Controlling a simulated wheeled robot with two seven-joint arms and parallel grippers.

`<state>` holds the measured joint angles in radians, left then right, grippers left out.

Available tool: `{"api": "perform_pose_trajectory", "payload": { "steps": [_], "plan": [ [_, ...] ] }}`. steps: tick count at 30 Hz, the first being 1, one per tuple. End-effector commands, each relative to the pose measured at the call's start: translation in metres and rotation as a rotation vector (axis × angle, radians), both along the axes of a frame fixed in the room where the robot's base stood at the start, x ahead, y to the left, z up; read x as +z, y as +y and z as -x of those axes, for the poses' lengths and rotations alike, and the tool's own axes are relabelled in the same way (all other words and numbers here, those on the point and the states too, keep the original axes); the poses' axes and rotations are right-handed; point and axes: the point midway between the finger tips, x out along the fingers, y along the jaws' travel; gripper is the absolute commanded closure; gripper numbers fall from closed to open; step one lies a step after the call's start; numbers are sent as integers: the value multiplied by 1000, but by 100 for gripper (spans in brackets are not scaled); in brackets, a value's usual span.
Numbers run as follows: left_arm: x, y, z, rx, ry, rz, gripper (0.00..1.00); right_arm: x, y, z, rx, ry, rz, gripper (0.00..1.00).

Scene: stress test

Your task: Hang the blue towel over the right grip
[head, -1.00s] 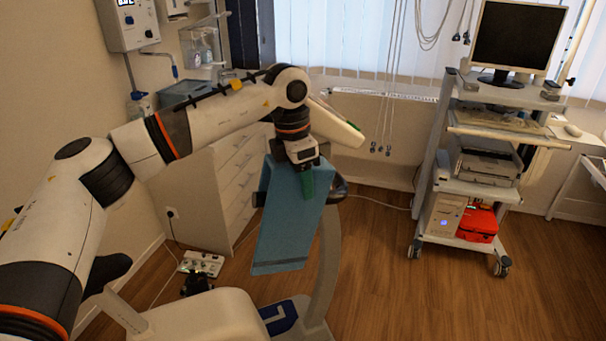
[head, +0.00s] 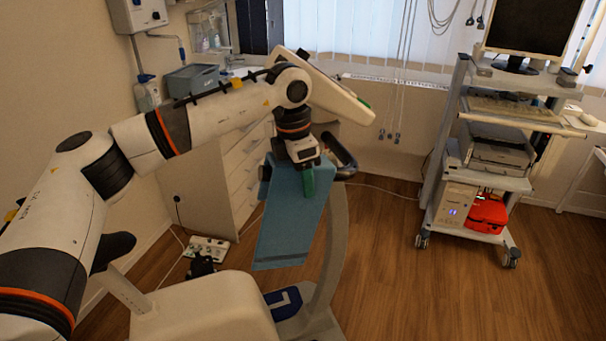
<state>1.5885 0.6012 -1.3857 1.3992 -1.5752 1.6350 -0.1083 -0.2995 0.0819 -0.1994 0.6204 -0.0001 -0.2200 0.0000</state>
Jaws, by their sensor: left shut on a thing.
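My left gripper (head: 308,180) points down with its green fingers shut on the blue towel (head: 285,225). The towel hangs below it as a long flat sheet with a darker band near its lower end. It hangs in front of the exercise bike's handlebar. The black right grip (head: 344,158) shows just right of the gripper and towel, curving back. I cannot tell whether the towel touches the handlebar. The middle of the handlebar is hidden behind the towel and gripper. My right gripper is not in view.
The bike's pale post (head: 334,240) stands right of the towel, with its seat (head: 205,315) nearer me. A drawer cabinet (head: 235,180) stands behind on the left. A wheeled cart (head: 490,150) with a monitor stands at the right. The wooden floor between is clear.

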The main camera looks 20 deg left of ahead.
Motion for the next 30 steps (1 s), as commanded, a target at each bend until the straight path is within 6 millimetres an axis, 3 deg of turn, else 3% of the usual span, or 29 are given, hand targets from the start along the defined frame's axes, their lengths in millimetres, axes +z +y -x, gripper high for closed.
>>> {"api": "perform_pose_trajectory", "payload": {
  "steps": [13,14,18,30],
  "plan": [
    [0,0,0,0,0,0,86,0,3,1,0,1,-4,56],
    [0,0,0,0,0,0,42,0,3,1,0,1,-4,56],
    [0,0,0,0,0,0,20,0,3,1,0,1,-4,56],
    [8,1,0,1,-2,0,20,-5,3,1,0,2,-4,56]
  ]
}}
